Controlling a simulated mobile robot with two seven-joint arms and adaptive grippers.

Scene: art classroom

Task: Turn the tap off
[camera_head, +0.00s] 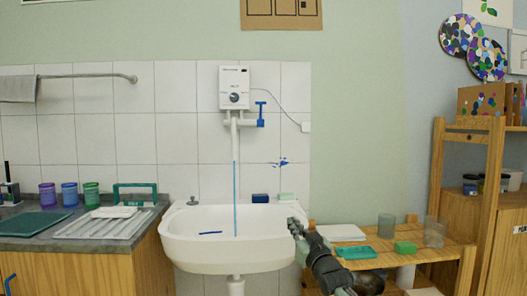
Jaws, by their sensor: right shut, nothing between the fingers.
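The tap is a white wall unit (236,86) with a dark dial, above the sink. A blue T-shaped handle (261,114) stands on the right of its pipe. A thin blue stream of water (236,195) runs from the tap's spout down into the white sink (220,257). My right gripper (295,227) is shut and empty, at the right front rim of the sink, well below and to the right of the blue handle and apart from it. My left gripper is not in view.
On the left counter are a ribbed drainer (95,226), coloured cups and a green tray (33,223).

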